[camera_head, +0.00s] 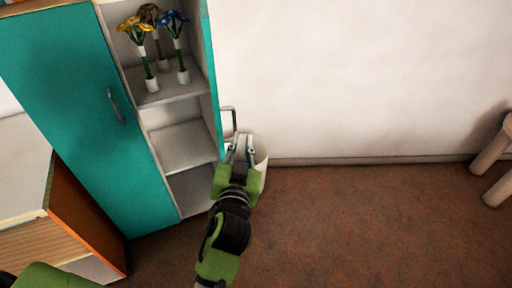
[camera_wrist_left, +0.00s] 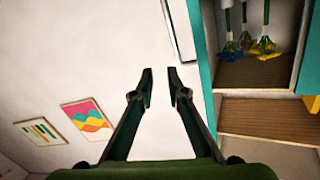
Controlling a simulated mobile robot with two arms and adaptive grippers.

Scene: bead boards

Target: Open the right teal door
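The teal cabinet's right door (camera_head: 212,75) stands swung open and shows almost edge-on in the head view. Its grey bar handle (camera_head: 234,118) sticks out on the right side of it. My left gripper (camera_head: 241,150) is just below the handle, with its fingers apart and nothing visible between them. In the left wrist view the same gripper (camera_wrist_left: 160,72) shows a narrow gap between its fingertips, and a teal strip (camera_wrist_left: 203,70) runs to their right. The left teal door (camera_head: 70,100) is closed, with its own handle (camera_head: 116,106). My right gripper is not in view.
Open shelves hold several flowers in white holders (camera_head: 152,85). A white bin (camera_head: 261,158) stands behind my left gripper by the wall. A wooden-sided unit (camera_head: 85,225) is at the left, and stool legs (camera_head: 492,153) at the far right. The brown floor (camera_head: 370,220) between is clear.

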